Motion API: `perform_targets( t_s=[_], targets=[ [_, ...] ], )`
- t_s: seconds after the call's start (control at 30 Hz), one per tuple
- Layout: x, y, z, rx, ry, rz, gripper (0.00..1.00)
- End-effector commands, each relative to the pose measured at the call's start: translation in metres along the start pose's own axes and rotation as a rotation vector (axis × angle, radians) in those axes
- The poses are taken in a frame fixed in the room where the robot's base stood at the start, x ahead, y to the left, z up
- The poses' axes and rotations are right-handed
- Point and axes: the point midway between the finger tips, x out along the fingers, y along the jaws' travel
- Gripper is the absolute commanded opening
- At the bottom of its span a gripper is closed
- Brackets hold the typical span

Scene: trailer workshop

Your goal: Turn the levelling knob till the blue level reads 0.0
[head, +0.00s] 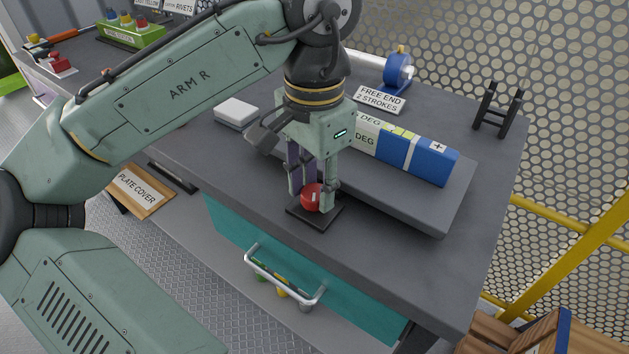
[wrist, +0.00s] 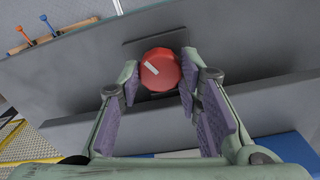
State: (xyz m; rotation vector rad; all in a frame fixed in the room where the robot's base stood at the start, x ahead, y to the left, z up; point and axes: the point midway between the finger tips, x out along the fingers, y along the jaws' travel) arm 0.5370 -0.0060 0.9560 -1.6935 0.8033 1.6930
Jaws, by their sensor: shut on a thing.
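The red levelling knob (head: 311,197) stands on a small dark base plate (head: 318,217) near the front edge of the bench. My gripper (head: 313,200) points down and is shut around the knob. In the wrist view, the knob (wrist: 161,69) sits between my two fingers (wrist: 158,80), with a pale mark on its top pointing to the upper left. The blue level (head: 420,160) lies on a grey raised plate (head: 445,210) behind the gripper. The arm hides part of the level; "DEG" shows on it, but I cannot read a value.
A sign reading "FREE END 2 STROKES" (head: 380,99), a blue tape dispenser (head: 398,70) and a black rack (head: 497,108) stand at the back. A white block (head: 236,112) lies left of the gripper. A drawer handle (head: 285,275) juts out below the bench edge.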

Motion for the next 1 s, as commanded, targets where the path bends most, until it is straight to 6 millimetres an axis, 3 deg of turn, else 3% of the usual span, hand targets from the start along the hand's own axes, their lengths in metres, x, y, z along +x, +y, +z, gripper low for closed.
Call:
perform_targets(
  t_s=[0.2, 0.57, 1.0],
  targets=[
    [-0.0001, 0.0002, 0.0000, 0.000, 0.000, 0.001, 0.04],
    [-0.0017, 0.0003, -0.0001, -0.076, 0.001, 0.002, 0.04],
    [-0.0034, 0.0004, -0.0001, -0.439, 0.000, 0.003, 0.04]
  ],
)
